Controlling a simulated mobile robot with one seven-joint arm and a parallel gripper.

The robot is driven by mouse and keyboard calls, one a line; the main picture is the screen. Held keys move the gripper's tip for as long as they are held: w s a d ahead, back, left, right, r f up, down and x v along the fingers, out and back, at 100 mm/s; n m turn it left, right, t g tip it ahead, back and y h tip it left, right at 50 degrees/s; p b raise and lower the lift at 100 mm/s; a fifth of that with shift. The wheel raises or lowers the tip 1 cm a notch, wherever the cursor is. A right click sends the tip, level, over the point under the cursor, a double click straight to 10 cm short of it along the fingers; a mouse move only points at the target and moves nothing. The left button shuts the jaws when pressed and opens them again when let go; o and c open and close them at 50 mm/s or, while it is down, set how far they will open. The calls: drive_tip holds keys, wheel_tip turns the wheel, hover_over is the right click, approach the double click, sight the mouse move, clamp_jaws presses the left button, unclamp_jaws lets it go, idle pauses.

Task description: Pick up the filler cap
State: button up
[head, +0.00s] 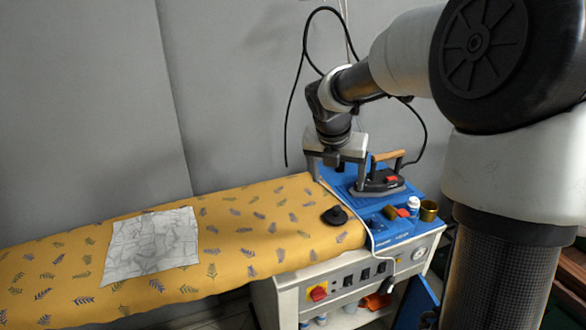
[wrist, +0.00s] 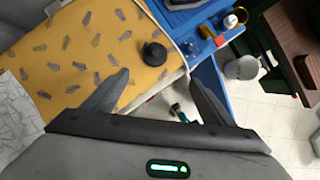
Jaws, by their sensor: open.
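The filler cap, a round black piece with a raised knob (head: 335,215), lies on the yellow patterned ironing board (head: 250,240) near its right end. In the wrist view the cap (wrist: 155,53) lies ahead of the fingertips, between their lines and a little nearer the left finger. My gripper (head: 338,178) is open and empty, fingers pointing down. In the head view it is above and behind the cap, beside the iron. In the wrist view both fingers of my gripper (wrist: 160,76) show, spread wide and apart from the cap.
An iron (head: 380,182) with a wooden handle stands on the blue top right of the board. A brass-coloured cup (head: 429,210), a small white-and-blue bottle (head: 413,205) and a red item are near it. A grey patterned cloth (head: 150,243) lies at left. Cables hang around my arm.

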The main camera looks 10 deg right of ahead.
drive_tip(key=w+f+n+y, duration=0.1)
drive_tip(key=w+f, duration=0.1)
drive_tip(key=b, duration=0.2)
hover_over(337, 208)
drive_tip(key=s+a, duration=0.2)
drive_tip(key=f, duration=0.9)
drive_tip(key=shift+d+f, duration=0.25)
drive_tip(key=shift+f, duration=0.15)
drive_tip(key=shift+d+b+x, duration=0.15)
drive_tip(key=shift+b+x, duration=0.15)
drive_tip(key=shift+x, duration=1.25)
drive_tip(key=shift+d+b+x, duration=0.2)
drive_tip(key=shift+b+x, duration=0.1)
drive_tip(key=shift+x, duration=1.2)
drive_tip(key=shift+r, duration=0.1)
drive_tip(key=c, duration=1.1)
